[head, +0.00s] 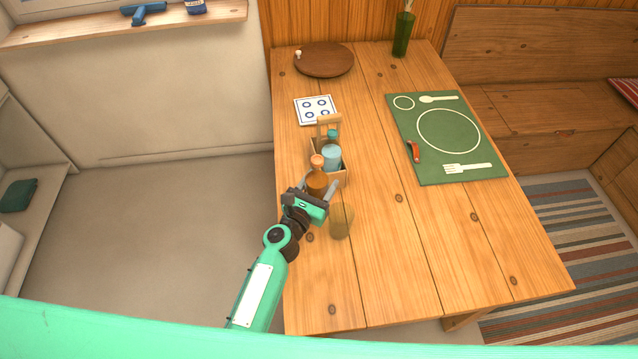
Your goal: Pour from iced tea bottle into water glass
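A brown bottle with an orange cap (317,184), which looks like the iced tea bottle, stands upright at the near end of a small wooden caddy (343,178). I cannot tell whether it is inside the caddy. My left gripper (318,186) reaches in from the near side, with one finger on each side of the bottle. The fingers look spread wider than the bottle; the gripper body hides its lower part. A clear glass (341,221), likely the water glass, stands upright on the table just right of and nearer than the gripper. My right gripper is not in view.
The caddy also holds a light-blue container (331,155) and a teal-topped item (332,135). Beyond are a tile (317,110), a round wooden board (325,60) and a green vase (402,35). A green place mat (470,170) lies right. The table's near right is clear.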

